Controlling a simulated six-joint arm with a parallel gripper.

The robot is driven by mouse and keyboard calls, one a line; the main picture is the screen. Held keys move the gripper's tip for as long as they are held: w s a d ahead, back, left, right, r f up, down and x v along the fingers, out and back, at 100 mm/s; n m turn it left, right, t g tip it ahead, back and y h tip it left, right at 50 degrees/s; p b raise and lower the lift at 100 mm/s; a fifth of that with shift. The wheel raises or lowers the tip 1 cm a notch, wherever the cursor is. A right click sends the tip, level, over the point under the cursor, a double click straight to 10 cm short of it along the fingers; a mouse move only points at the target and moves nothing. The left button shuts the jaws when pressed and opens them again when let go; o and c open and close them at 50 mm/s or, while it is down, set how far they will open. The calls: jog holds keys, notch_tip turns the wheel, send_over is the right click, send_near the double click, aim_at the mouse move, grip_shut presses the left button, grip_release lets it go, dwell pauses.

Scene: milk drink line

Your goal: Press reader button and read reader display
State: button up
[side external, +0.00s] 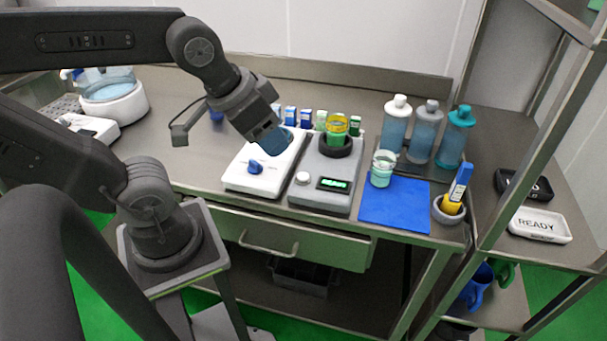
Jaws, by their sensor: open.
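The reader looks to be the grey box (322,199) on the bench, with a lit green display (333,184) on its front. The display's characters are too small to read. A pale round button or knob (303,178) sits left of the display. A yellow-rimmed cup of green liquid (337,130) stands in the dark ring (334,146) on top. My gripper (271,139) is open, above the white device (245,181) left of the reader, apart from the button. A blue piece shows at its tip; I cannot tell whether it is part of the gripper or something behind.
The white device has a blue knob (255,168). Right of the reader are a clear jar (382,168), a blue mat (395,205), capped bottles (424,132) and a yellow-blue pen-like meter (456,190) in a cup. Small coloured boxes (291,116) stand behind. A READY sign (538,225) lies on the right shelf.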

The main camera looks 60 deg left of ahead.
grip_shut()
dwell(1.4)
